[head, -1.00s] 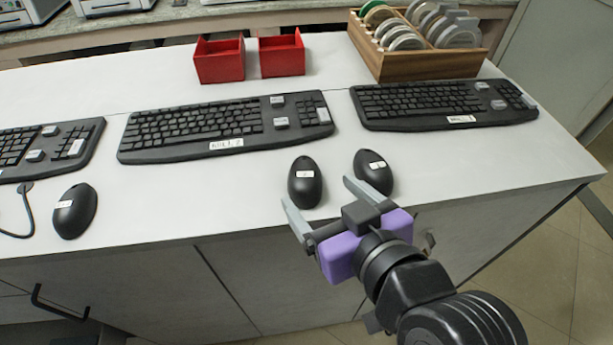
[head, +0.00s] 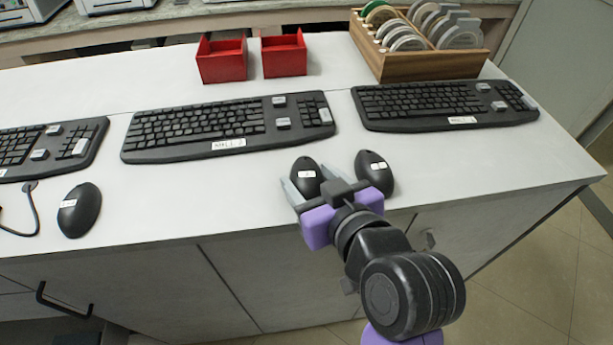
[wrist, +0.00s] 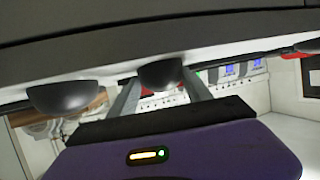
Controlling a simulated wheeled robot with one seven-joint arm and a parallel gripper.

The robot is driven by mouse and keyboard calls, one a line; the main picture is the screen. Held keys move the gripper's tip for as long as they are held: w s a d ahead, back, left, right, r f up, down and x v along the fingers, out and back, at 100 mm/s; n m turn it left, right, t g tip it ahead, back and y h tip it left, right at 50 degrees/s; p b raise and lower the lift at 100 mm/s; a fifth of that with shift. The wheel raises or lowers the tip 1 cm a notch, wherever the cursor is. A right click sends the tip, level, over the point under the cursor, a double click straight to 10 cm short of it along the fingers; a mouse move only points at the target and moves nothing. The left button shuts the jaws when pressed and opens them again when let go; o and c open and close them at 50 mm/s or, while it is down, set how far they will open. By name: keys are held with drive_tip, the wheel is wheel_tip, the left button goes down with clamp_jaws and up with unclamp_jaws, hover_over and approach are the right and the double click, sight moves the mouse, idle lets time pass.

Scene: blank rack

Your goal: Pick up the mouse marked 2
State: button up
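Three black mice with small white labels are on the white counter: a left mouse (head: 79,212), a middle mouse (head: 306,166) and a right mouse (head: 375,171). The label marks are too small to read, so I cannot tell which is marked 2. My gripper (head: 306,180) is open at the near end of the middle mouse, one finger on each side. In the wrist view, the middle mouse (wrist: 160,72) shows between the finger ends, and the right mouse (wrist: 62,97) is at the left. I cannot tell whether the fingers touch the mouse.
Black keyboards stand behind the mice: a middle one (head: 200,127) and a right one (head: 440,105). Two red bins (head: 222,67) and a wooden rack of discs (head: 430,66) are at the back. The counter's front edge lies under my arm.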

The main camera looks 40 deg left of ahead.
drive_tip(key=shift+f, duration=0.1)
drive_tip(key=c, duration=0.4)
